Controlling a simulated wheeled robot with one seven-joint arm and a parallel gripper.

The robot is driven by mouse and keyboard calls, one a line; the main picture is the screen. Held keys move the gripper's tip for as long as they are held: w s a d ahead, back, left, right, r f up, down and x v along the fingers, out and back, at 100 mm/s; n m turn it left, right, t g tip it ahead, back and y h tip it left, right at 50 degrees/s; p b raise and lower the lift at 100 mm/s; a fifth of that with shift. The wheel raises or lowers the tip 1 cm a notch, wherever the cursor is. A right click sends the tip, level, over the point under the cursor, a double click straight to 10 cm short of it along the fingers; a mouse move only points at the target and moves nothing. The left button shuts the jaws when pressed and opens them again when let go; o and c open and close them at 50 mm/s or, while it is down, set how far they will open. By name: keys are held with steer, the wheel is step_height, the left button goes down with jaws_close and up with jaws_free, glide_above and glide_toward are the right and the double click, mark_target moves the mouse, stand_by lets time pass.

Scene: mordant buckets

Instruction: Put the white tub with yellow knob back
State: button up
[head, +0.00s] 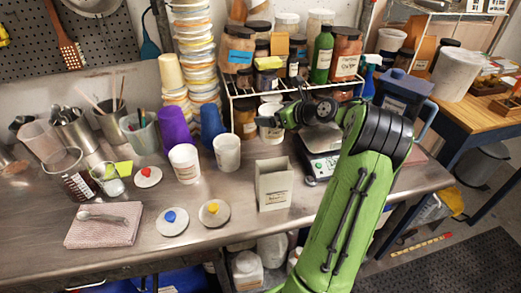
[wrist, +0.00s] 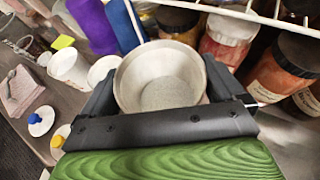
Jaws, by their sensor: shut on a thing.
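My gripper (head: 280,121) is at the front of the wire rack and is shut on a white tub (head: 270,133). In the wrist view my gripper (wrist: 160,92) has its fingers on both sides of the tub (wrist: 133,75), which is open on top with grey powder inside. A pale lid with a yellow knob (head: 214,212) lies on the metal bench, apart from the tub; it also shows in the wrist view (wrist: 59,140). The tub's lower part is partly hidden in both views.
Two other white tubs (head: 185,164) (head: 227,153) stand on the bench. Lids with a red knob (head: 147,176) and a blue knob (head: 172,221) lie nearby. A pale upright box (head: 274,187) stands in front of my gripper. The rack (head: 240,93) holds several jars.

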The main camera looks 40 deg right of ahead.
mark_target(280, 140)
step_height(280, 140, down, 10)
steer(key=b, duration=0.3)
steer(key=shift+s, duration=0.1)
steer(key=o, duration=0.8)
steer(key=shift+o, duration=0.2)
steer(key=shift+s+r, duration=0.2)
steer(key=p+v, duration=0.2)
steer(key=v, duration=0.9)
steer(key=shift+s, duration=0.3)
